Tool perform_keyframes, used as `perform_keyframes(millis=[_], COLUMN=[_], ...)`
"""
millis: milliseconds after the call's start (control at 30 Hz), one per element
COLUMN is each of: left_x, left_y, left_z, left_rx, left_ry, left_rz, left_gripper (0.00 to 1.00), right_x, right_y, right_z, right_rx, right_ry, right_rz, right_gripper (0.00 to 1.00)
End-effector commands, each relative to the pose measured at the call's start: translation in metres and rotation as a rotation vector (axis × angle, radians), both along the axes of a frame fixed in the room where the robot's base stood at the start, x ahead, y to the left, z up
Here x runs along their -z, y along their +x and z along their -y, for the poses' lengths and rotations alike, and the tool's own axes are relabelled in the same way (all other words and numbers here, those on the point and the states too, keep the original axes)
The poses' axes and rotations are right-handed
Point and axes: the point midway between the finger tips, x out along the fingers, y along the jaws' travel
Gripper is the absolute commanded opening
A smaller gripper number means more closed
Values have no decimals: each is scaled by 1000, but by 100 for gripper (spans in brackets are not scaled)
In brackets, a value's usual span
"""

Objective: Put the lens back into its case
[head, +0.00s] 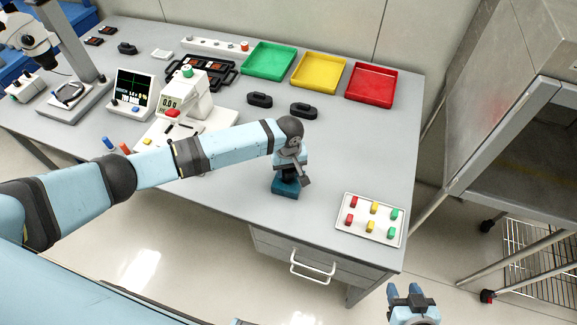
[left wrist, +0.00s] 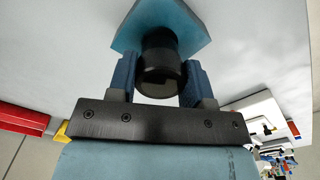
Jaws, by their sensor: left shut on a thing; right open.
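The lens (left wrist: 160,72) is a short black cylinder between the two blue fingers of my left gripper (left wrist: 160,80) in the left wrist view. The gripper is shut on it. The case (left wrist: 165,22) is a teal block just beyond the lens, and the lens's far end meets or overlaps it in the picture; I cannot tell how far it is inside. In the head view the case (head: 285,188) stands on the table near the front edge, under my left gripper (head: 290,172), and the lens is hard to make out there. My right gripper (head: 408,293) is open and empty, off the table's front edge.
A white tray (head: 343,229) with several coloured pieces lies at the front right. Green (head: 248,69), yellow (head: 298,84) and red trays (head: 350,97) stand at the back. Two small black objects (head: 260,99) lie before them. A white bonding machine (head: 199,98) stands left.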

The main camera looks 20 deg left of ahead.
Motion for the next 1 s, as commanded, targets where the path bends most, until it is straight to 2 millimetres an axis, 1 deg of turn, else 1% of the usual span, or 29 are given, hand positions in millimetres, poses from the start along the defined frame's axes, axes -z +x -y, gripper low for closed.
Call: perform_keyframes(millis=[433,1000], left_x=[2,16], left_y=[0,-1], left_z=[0,1], left_rx=[0,1], left_ry=[-1,-1], left_rz=[-1,-2], left_gripper=[18,18], right_x=[-1,1], right_y=[0,0], right_z=[0,0], right_rx=[0,-1], right_ry=[1,1], right_rz=[2,1], right_gripper=[46,46])
